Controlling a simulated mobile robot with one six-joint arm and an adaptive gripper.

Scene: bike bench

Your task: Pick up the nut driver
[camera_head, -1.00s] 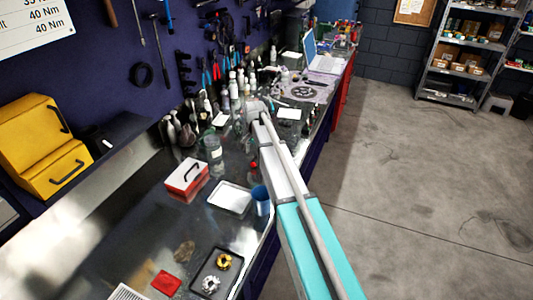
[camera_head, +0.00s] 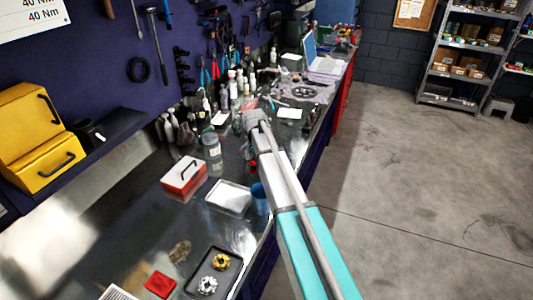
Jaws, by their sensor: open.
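My arm reaches away from me along the right edge of the bench. My gripper (camera_head: 252,117) is at its far end, small and grey, over the cluttered part of the steel bench (camera_head: 130,225). Its fingers are open, though too small to see clearly. I cannot pick out the nut driver with certainty. Several small tools and bottles lie around the gripper, and the arm hides part of the bench there.
A red and white box (camera_head: 184,177), a white tray (camera_head: 228,197), a blue cup (camera_head: 260,199) and a clear jar (camera_head: 212,146) stand nearer. A dark tray (camera_head: 229,276) holds gold and silver parts. A laptop (camera_head: 309,53) is farther back. Open floor lies right.

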